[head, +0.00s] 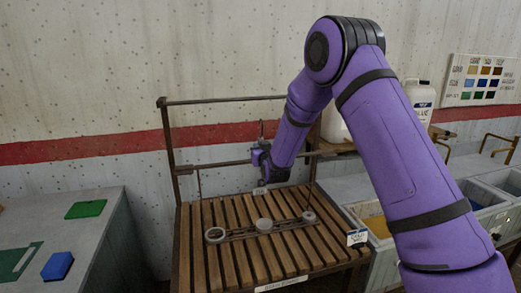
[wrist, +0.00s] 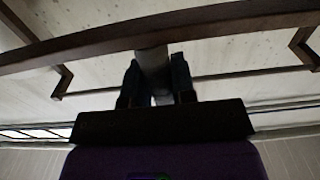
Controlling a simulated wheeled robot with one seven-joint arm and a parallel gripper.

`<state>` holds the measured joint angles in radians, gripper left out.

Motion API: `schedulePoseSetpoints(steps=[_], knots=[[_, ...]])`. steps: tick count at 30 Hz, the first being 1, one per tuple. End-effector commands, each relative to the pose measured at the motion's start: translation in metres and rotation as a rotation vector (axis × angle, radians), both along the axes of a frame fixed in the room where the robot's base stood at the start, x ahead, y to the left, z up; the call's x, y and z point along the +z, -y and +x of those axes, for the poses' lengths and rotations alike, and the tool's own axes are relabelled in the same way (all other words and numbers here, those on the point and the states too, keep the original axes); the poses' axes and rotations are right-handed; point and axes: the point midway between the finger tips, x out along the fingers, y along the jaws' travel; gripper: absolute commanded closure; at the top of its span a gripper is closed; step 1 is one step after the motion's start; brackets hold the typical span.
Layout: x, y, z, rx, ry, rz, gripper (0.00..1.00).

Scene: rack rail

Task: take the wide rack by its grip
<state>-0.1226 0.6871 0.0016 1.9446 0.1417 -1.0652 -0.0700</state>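The wide rack shows in the wrist view as a long brown bar (wrist: 225,22) with an angled hook toward each end. Its grip is a short grey cylinder (wrist: 152,59) at the middle of the bar. My gripper (wrist: 157,84) has a dark finger on each side of this grip, and the grip fills the gap between them, so it looks shut on it. In the head view my gripper (head: 262,157) is above the back of the slatted table, at a thin crossbar. My wrist hides the grip there.
The slatted table (head: 235,262) has a dark upright frame (head: 167,135) behind it. A grey counter (head: 105,225) is at left; white jugs (head: 420,95) and bins stand at right.

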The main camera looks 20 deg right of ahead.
Motion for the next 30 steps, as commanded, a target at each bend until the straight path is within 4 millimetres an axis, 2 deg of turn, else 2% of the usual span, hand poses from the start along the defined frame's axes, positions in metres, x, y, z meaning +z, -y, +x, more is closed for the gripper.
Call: schedulePoseSetpoints(steps=[16,30], knots=[[0.003,0.0,0.0,0.0,0.004,0.0,1.0],[0.019,0.0,0.0,0.0,0.004,0.0,1.0]])
